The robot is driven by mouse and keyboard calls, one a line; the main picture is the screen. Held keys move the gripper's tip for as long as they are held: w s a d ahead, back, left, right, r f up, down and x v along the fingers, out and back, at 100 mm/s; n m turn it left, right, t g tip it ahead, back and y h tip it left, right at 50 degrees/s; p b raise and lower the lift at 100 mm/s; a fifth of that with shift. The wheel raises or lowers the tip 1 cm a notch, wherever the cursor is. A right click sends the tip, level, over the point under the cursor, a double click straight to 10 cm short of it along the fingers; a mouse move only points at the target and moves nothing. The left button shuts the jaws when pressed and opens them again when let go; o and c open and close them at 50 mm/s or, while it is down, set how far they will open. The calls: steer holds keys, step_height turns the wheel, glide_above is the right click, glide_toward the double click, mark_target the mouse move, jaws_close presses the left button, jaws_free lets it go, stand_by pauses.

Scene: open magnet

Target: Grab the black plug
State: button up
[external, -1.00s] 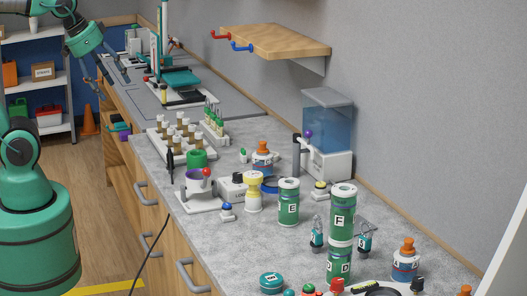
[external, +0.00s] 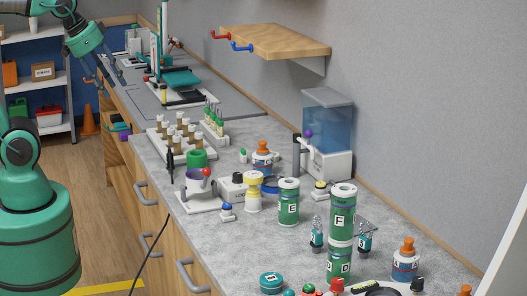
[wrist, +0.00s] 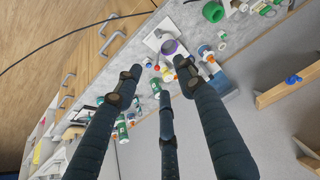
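A slim black upright piece (external: 170,161), which may be the black plug, stands at the counter's left edge beside the vial rack in the external view. A black cable (external: 151,250) hangs down the cabinet front below it; I cannot tell whether they join. In the wrist view the cable (wrist: 75,38) runs across the cabinet fronts to the counter edge near the top. My gripper (wrist: 155,84) has its three dark fingers spread, with nothing between them. In the external view my gripper (external: 100,72) is in the air at upper left, far from the black piece.
The grey counter (external: 240,248) carries a vial rack (external: 178,128), green canisters (external: 289,203), bottles and a water tank (external: 327,125). A wooden shelf with hooks (external: 275,43) juts from the wall. Open floor (external: 100,235) lies left of the cabinets.

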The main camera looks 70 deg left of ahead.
steer(key=n+g+p, duration=0.6)
steer(key=n, duration=2.3)
glide_above(170, 161)
steer(key=a, duration=0.1)
step_height(170, 161, down, 21)
steer(key=shift+w+a+f, duration=0.1)
steer(key=shift+a+f, duration=0.05)
steer(key=shift+a, duration=0.05)
steer(key=shift+f+b, duration=0.6)
steer(key=shift+f, duration=3.7)
